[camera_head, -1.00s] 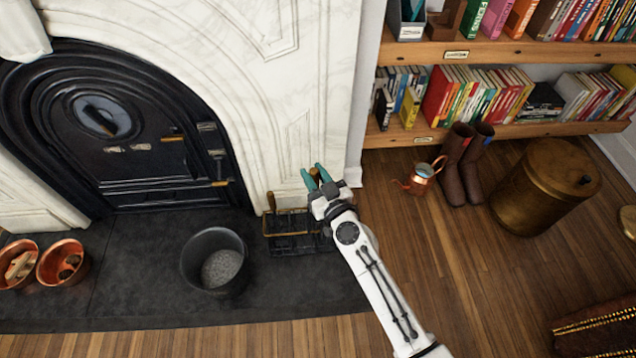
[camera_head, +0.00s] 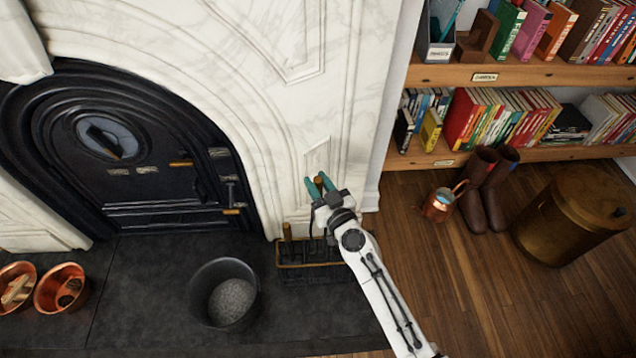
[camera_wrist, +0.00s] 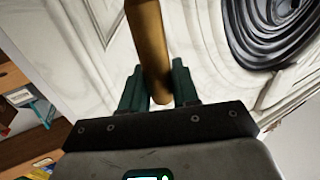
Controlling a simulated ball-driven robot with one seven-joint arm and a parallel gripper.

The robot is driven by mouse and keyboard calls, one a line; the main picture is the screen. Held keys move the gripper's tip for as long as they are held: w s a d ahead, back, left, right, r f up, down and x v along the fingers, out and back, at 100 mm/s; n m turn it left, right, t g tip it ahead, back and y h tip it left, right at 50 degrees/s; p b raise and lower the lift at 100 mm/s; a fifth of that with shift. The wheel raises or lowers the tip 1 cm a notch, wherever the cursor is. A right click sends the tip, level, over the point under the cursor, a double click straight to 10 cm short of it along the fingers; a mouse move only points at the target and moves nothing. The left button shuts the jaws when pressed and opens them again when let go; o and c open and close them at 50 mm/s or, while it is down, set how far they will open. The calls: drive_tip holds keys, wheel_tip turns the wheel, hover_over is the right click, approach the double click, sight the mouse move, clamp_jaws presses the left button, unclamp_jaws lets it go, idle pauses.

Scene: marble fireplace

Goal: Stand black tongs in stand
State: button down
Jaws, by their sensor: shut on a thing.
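My gripper (camera_head: 320,186) has its teal fingers shut on a brass-coloured handle (camera_wrist: 150,50), which shows between the fingers in the wrist view. I take it to be the handle of the black tongs; their lower part is mostly hidden behind my gripper and arm in the head view. The stand (camera_head: 292,267) is a low black rack with a brass-coloured rail on the dark hearth. My gripper is above its right part, near the marble. I cannot tell whether the tongs touch the stand. Another brass-handled tool (camera_head: 288,232) stands upright at the stand's left end.
A black bucket (camera_head: 208,285) of grey ash stands left of the stand. Copper pots (camera_head: 62,288) are at far left. The marble surround (camera_head: 345,130) rises close behind my gripper. A copper watering can (camera_head: 437,206), boots (camera_head: 475,207) and a brass bin (camera_head: 565,215) stand at right.

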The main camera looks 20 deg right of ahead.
wheel_tip(320, 180, down, 20)
drive_tip(key=b, duration=1.9)
drive_tip(key=shift+f+b, duration=0.2)
drive_tip(key=shift+b, duration=0.2)
idle(0.5)
drive_tip(key=c, duration=0.8)
unclamp_jaws()
drive_tip(key=shift+f, duration=0.1)
drive_tip(key=shift+o, duration=0.2)
drive_tip(key=shift+s+f, duration=0.1)
drive_tip(key=shift+s, duration=0.05)
drive_tip(key=s, duration=1)
drive_tip(key=shift+s+d+b, duration=0.3)
drive_tip(key=shift+d+b, duration=0.05)
drive_tip(key=shift+d, duration=0.1)
